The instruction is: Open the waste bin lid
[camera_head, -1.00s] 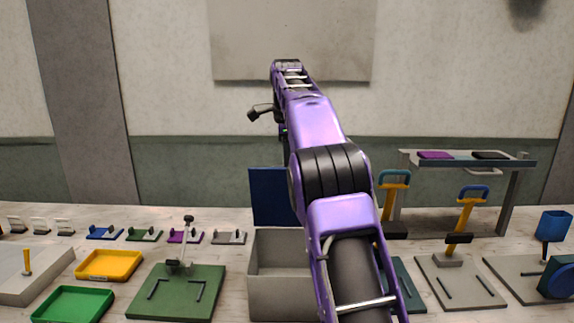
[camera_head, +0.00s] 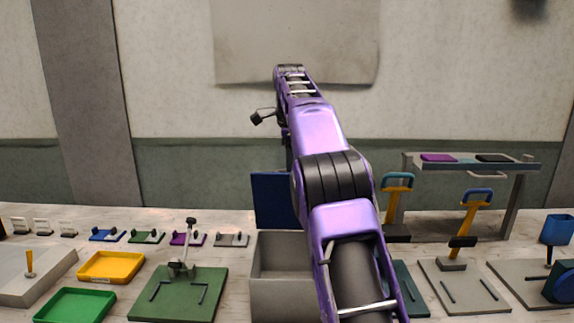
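The waste bin (camera_head: 280,299) is a grey open-topped box at the front middle of the bench, partly hidden by my purple arm. Its dark blue lid (camera_head: 272,200) stands upright at the bin's back edge, so the bin is open and its inside shows. My arm reaches up over the bin's right side. A small black part at the arm's far end, likely my gripper (camera_head: 262,117), is above and apart from the lid. Its fingers are too small and dark to make out.
A green fixture (camera_head: 205,297) with a clamp stands left of the bin, beside a yellow tray (camera_head: 111,266) and a green tray (camera_head: 75,305). Right of the bin are grey plates with yellow-handled presses (camera_head: 468,215) and a raised shelf (camera_head: 520,165). Small coloured blocks line the back left.

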